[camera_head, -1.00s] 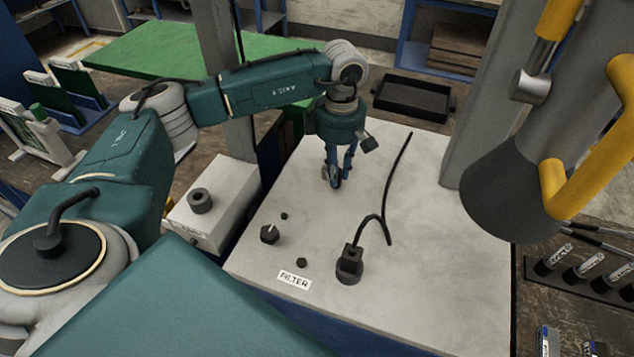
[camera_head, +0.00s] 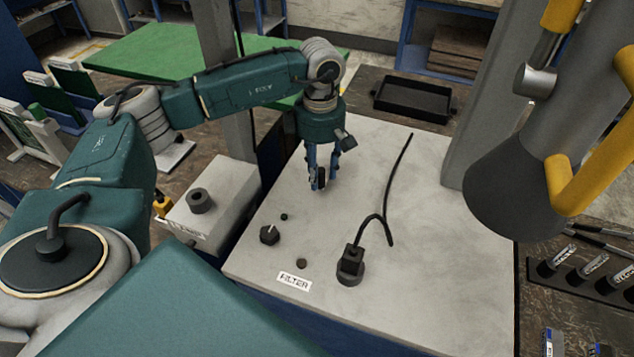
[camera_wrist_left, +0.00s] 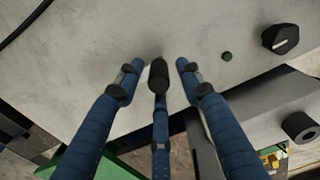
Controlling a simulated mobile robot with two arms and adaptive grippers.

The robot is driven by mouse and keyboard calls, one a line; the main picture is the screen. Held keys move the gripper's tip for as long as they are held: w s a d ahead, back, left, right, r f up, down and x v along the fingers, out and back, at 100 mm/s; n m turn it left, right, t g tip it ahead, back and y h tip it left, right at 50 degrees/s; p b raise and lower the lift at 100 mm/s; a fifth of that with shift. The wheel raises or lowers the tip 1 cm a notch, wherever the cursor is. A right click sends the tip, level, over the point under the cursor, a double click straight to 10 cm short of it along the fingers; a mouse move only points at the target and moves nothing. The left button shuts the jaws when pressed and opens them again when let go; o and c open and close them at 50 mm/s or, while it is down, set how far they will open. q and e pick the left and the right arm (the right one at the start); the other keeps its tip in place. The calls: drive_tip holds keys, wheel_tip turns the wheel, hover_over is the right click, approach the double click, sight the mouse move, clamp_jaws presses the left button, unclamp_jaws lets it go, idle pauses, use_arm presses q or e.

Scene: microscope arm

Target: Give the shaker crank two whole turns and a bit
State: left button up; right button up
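My left gripper (camera_head: 322,181) hangs fingers-down over the back left part of a pale grey panel top (camera_head: 385,285). In the left wrist view its blue fingers (camera_wrist_left: 160,70) are spread, with gaps between the tips. A small black cylinder shows between them; I cannot tell if it is a fingertip or a handle. I see no clear crank arm. My right gripper is not in view.
The panel has a dial (camera_head: 269,235), a FILTER label (camera_head: 294,282) and a black plug (camera_head: 350,268) with a cable. A grey column with yellow handles (camera_head: 545,170) stands at right. A black tray (camera_head: 412,100) lies behind. The panel's middle is mostly clear.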

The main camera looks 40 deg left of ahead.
use_arm(q)
drive_tip(key=shift+r+p, duration=2.35)
drive_tip(key=shift+r, duration=1.7)
